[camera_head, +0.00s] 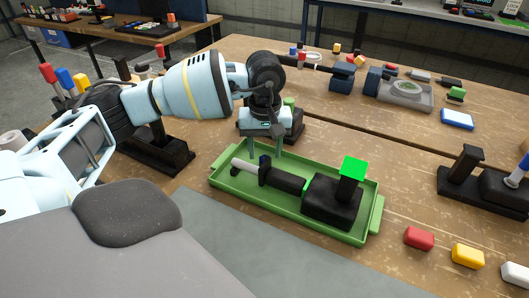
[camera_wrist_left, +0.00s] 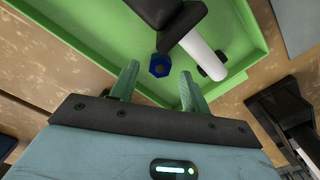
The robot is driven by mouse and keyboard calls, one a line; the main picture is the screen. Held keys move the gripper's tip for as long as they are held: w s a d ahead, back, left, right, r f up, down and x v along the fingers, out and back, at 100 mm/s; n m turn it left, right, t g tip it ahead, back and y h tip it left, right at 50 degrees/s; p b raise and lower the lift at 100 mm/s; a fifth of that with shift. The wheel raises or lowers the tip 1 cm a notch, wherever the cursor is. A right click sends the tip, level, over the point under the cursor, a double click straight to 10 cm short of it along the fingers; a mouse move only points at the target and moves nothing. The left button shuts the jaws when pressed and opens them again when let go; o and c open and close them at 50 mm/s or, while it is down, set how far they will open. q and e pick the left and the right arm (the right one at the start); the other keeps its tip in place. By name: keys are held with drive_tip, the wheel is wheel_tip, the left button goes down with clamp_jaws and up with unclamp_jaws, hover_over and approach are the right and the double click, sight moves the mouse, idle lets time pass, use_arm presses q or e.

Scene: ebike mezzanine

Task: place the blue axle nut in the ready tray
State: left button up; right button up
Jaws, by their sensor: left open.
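The blue axle nut (camera_wrist_left: 159,66) lies on the floor of a green tray (camera_wrist_left: 95,62), beside a black and white part (camera_wrist_left: 205,52). In the head view, a small dark blue piece (camera_head: 264,160) at the same part looks like this nut. My left gripper (camera_head: 265,152) points down over the left half of the green tray (camera_head: 372,190). In the left wrist view its fingers (camera_wrist_left: 158,88) are open and empty, with the nut just beyond and between the tips. Contact cannot be told. My right gripper is out of view.
A black block with a bright green top (camera_head: 352,168) fills the tray's right half. Red (camera_head: 418,238) and yellow (camera_head: 467,255) blocks lie to its right. A black stand (camera_head: 160,150) is left, another (camera_head: 465,170) right.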

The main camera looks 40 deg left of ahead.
use_arm(q)
wheel_tip(320, 180, up, 10)
drive_tip(key=shift+r, duration=0.25)
